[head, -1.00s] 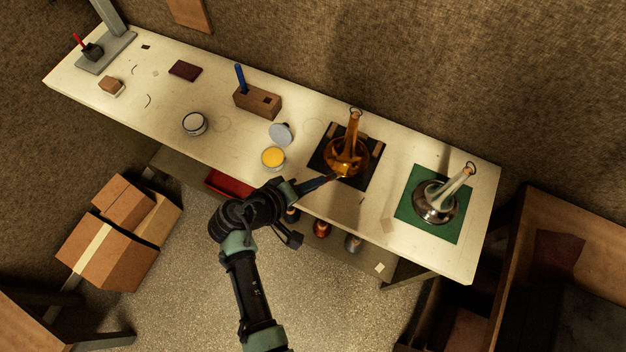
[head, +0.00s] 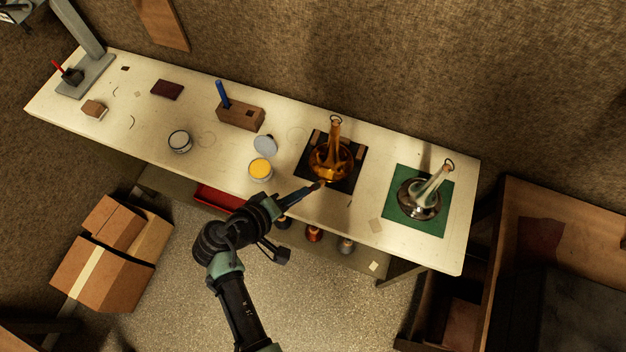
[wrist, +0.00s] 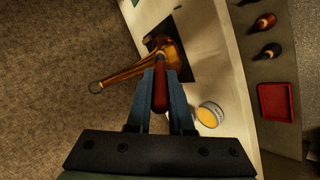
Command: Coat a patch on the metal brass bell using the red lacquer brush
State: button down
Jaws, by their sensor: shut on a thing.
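The amber brass bell (head: 326,168) stands on a black mat (head: 351,183) on the bench, its narrow neck pointing up. It also shows in the wrist view (wrist: 137,70), just beyond the brush. My gripper (head: 291,199) is at the bench's front edge, in front and to the left of the bell. In the wrist view my gripper (wrist: 160,88) is shut on the dark red handle of the brush (wrist: 160,92). The brush tip (head: 317,186) points at the bell's lower front side. I cannot tell whether it touches. An open tin of yellow-orange lacquer (head: 260,169) stands left of the bell.
The tin's grey lid (head: 265,145) lies behind it. A silvery bell (head: 418,201) stands on a green mat (head: 436,225) at the right. A wooden block with a blue-handled tool (head: 240,117) and a grey tin (head: 179,141) are to the left. Bottles and a red tray (head: 217,199) are below.

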jog(key=shift+w+d+f+b, duration=0.25)
jog(key=shift+w+f+b, duration=0.5)
jog(key=shift+f+b, duration=0.3)
jog(key=shift+w+d+f+b, duration=0.25)
jog(key=shift+w+f+b, duration=0.6)
jog(key=shift+b, duration=0.35)
jog(key=shift+w+d+f+b, duration=0.25)
jog(key=shift+w+f+b, duration=0.4)
jog(key=shift+f+b, duration=0.4)
jog(key=shift+w+d+f+b, duration=0.15)
jog(key=shift+w+f+b, duration=0.4)
jog(key=shift+b, duration=0.25)
jog(key=shift+w+a+b, duration=0.25)
jog(key=shift+a+b, duration=0.2)
jog(key=shift+a, duration=0.55)
jog(key=shift+w+a+b, duration=0.25)
jog(key=shift+a+b, duration=0.2)
jog(key=shift+a, duration=0.5)
jog(key=shift+s+d+r+p, duration=0.15)
jog(key=shift+d+p, duration=0.15)
jog(key=shift+d, duration=0.15)
jog(key=shift+s+d+p, duration=0.1)
jog(key=shift+d+p, duration=0.15)
jog(key=shift+d, duration=0.2)
jog(key=shift+s+d+p, duration=0.15)
jog(key=shift+d+p, duration=0.05)
jog(key=shift+d, duration=0.35)
jog(key=shift+s+d+p, duration=0.15)
jog(key=shift+d+p, duration=0.05)
jog(key=shift+d, duration=0.3)
